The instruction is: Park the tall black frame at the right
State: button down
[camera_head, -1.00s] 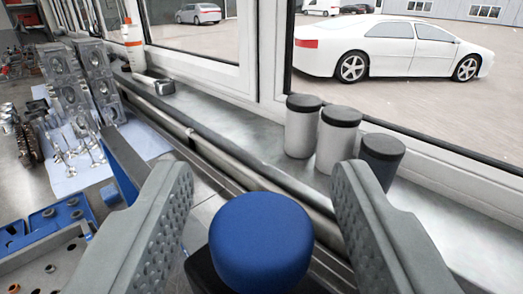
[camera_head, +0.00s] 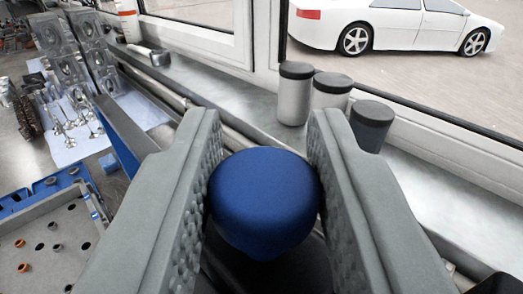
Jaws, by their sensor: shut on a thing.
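A round blue knob (camera_head: 265,200) with a domed top sits at the middle of the view. My gripper (camera_head: 264,150) is shut on it, one ridged grey pad against each side. A dark part (camera_head: 275,275) shows below the knob, mostly hidden by the knob and my fingers. I cannot tell whether it is the tall black frame. No whole tall frame is in view.
A metal sill (camera_head: 240,103) runs under the windows behind the knob. A black-capped grey canister (camera_head: 294,98) stands there with two others. At left are a perforated tray (camera_head: 55,240), metal engine parts (camera_head: 58,55) and small parts on blue paper (camera_head: 70,140).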

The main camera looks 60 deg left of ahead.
jog(key=w+d, duration=0.2)
jog(key=d, duration=0.5)
jog(key=c, duration=1.5)
grip_release()
jog(key=shift+c, duration=0.2)
jog(key=o, duration=0.4)
jog(key=shift+w+d, duration=0.1)
jog(key=shift+d, duration=0.2)
jog(key=v, duration=1.7)
jog(key=shift+d, duration=0.1)
